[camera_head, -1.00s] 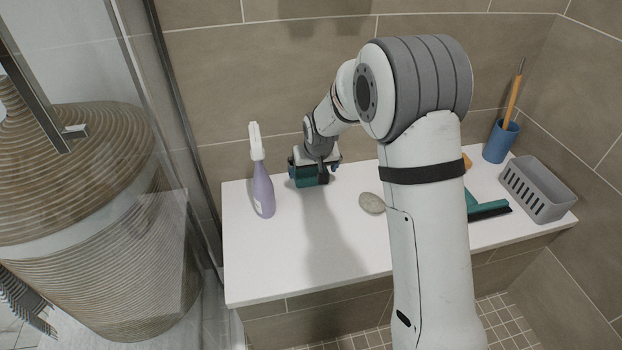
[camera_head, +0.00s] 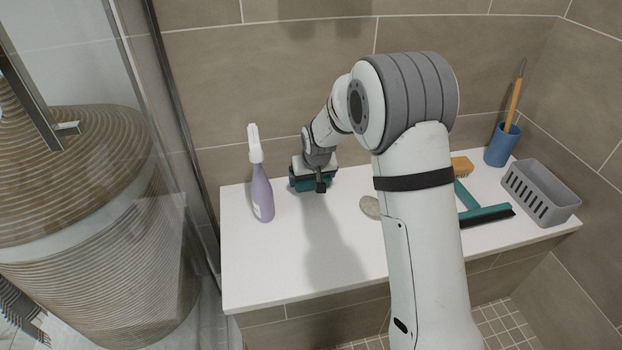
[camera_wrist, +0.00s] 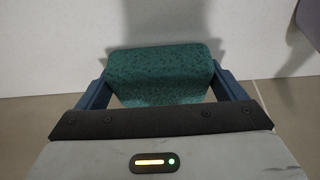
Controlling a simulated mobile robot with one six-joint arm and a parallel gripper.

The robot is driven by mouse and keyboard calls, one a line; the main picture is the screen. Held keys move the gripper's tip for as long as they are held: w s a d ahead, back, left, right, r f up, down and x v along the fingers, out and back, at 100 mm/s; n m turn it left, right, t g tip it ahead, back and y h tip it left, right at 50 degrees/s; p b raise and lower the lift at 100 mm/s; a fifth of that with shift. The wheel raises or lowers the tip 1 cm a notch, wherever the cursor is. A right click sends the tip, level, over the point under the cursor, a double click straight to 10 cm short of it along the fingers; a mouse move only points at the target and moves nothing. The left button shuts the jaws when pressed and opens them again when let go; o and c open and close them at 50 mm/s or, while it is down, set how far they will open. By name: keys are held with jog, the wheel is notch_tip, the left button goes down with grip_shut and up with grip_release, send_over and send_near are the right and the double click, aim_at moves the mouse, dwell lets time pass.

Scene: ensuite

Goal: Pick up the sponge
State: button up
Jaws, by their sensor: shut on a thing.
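The sponge is a dark green speckled block. It shows between the two blue fingers of my gripper (camera_wrist: 160,88) in the wrist view, where its face (camera_wrist: 160,70) fills the gap between them. My gripper is shut on the sponge, one finger at each end. In the head view my gripper (camera_head: 312,182) is at the back left of the white bench, right of the spray bottle. Only a teal strip of the sponge (camera_head: 300,184) shows there under the gripper; I cannot tell whether it touches the bench.
A purple spray bottle (camera_head: 262,190) stands close left of my gripper. A grey stone (camera_head: 370,207), a teal squeegee (camera_head: 488,213), a yellow-brown brush (camera_head: 461,166), a blue cup (camera_head: 502,146) and a grey basket (camera_head: 541,192) are to the right. The bench (camera_head: 270,265) is clear at front left.

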jog(key=shift+r, duration=0.15)
jog(key=shift+s+r+p, duration=0.2)
jog(key=shift+r+p, duration=0.25)
jog(key=shift+p, duration=0.25)
notch_tip(320, 180, up, 6)
jog(key=p, duration=0.3)
jog(key=shift+r, duration=0.1)
jog(key=s+d+p, duration=0.1)
jog(key=s+d, duration=0.1)
jog(key=s, duration=0.7)
jog(key=s+d+p, duration=0.1)
jog(key=s+d, duration=0.2)
jog(key=s, duration=0.6)
jog(key=shift+s+d+f+p, duration=0.2)
jog(key=shift+s+d+p, duration=0.1)
jog(key=shift+s, duration=0.1)
